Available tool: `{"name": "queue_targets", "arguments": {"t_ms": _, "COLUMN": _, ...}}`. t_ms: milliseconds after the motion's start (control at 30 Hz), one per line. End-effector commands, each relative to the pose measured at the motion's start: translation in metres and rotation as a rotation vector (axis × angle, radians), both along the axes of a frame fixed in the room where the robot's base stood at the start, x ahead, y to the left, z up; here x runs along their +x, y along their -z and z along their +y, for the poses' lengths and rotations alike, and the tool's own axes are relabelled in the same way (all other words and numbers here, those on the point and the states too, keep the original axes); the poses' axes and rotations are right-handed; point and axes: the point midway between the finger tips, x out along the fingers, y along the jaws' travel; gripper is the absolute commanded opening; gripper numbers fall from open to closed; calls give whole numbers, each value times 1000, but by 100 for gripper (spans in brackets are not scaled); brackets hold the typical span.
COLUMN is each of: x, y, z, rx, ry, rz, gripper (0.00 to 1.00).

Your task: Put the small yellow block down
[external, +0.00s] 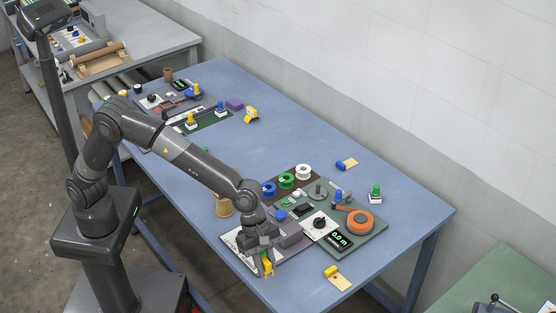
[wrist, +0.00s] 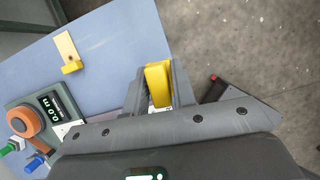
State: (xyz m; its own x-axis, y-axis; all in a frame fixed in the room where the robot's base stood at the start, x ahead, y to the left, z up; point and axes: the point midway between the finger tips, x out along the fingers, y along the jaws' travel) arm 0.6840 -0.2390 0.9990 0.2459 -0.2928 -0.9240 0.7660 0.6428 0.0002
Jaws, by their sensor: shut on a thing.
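My gripper (external: 267,262) is shut on the small yellow block (external: 268,268), low over the front edge of the blue table (external: 190,180). In the wrist view the small yellow block (wrist: 158,83) stands between the two dark fingers of my gripper (wrist: 157,92). I cannot tell whether the block touches anything below it; its lower part is hidden in the wrist view.
A green panel (external: 368,240) with an orange reel (external: 360,222) and a display lies right of my gripper. A yellow piece with a tan plate (external: 338,283) lies near the front right edge. The table's middle (external: 270,150) is clear. Bare floor (wrist: 260,50) shows beyond the edge.

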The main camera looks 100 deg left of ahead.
Motion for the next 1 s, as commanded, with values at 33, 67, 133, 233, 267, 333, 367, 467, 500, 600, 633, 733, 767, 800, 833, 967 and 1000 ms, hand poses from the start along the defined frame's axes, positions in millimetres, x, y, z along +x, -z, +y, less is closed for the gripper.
{"name": "queue_targets", "arguments": {"t_ms": 33, "x": -4, "y": -4, "z": -4, "rx": 0, "ry": 2, "rz": -1, "gripper": 2}}
{"name": "queue_targets", "arguments": {"t_ms": 67, "x": -6, "y": -5, "z": -6, "rx": 0, "ry": 2, "rz": -1, "gripper": 2}}
{"name": "queue_targets", "arguments": {"t_ms": 133, "x": -9, "y": -8, "z": -9, "rx": 0, "ry": 2, "rz": -1, "gripper": 2}}
{"name": "queue_targets", "arguments": {"t_ms": 233, "x": -11, "y": -9, "z": -11, "rx": 0, "ry": 0, "rz": 0, "gripper": 2}}
{"name": "queue_targets", "arguments": {"t_ms": 267, "x": -11, "y": -10, "z": -12, "rx": 0, "ry": -1, "rz": 0, "gripper": 2}}
{"name": "queue_targets", "arguments": {"t_ms": 333, "x": -11, "y": -10, "z": -12, "rx": 0, "ry": -1, "rz": 0, "gripper": 2}}
{"name": "queue_targets", "arguments": {"t_ms": 367, "x": -11, "y": -10, "z": -11, "rx": 0, "ry": -2, "rz": 1, "gripper": 2}}
{"name": "queue_targets", "arguments": {"t_ms": 467, "x": -8, "y": -10, "z": -1, "rx": 1, "ry": -19, "rz": -1, "gripper": 2}}
{"name": "queue_targets", "arguments": {"t_ms": 500, "x": -6, "y": -10, "z": 7, "rx": 1, "ry": -34, "rz": -1, "gripper": 2}}
{"name": "queue_targets", "arguments": {"t_ms": 600, "x": 1, "y": -10, "z": 41, "rx": 2, "ry": -94, "rz": -1, "gripper": 2}}
{"name": "queue_targets", "arguments": {"t_ms": 633, "x": 3, "y": -11, "z": 55, "rx": 3, "ry": -117, "rz": -2, "gripper": 2}}
{"name": "queue_targets", "arguments": {"t_ms": 733, "x": 9, "y": -11, "z": 107, "rx": 4, "ry": -209, "rz": -1, "gripper": 2}}
{"name": "queue_targets", "arguments": {"t_ms": 767, "x": 10, "y": -11, "z": 123, "rx": 5, "ry": -240, "rz": -1, "gripper": 2}}
{"name": "queue_targets", "arguments": {"t_ms": 800, "x": 11, "y": -12, "z": 145, "rx": 5, "ry": -279, "rz": -1, "gripper": 2}}
{"name": "queue_targets", "arguments": {"t_ms": 833, "x": 11, "y": -11, "z": 162, "rx": 5, "ry": -310, "rz": -1, "gripper": 2}}
{"name": "queue_targets", "arguments": {"t_ms": 967, "x": 6, "y": -12, "z": 234, "rx": 5, "ry": -440, "rz": -1, "gripper": 2}}
{"name": "queue_targets", "arguments": {"t_ms": 1000, "x": 3, "y": -12, "z": 255, "rx": 5, "ry": -480, "rz": -1, "gripper": 2}}
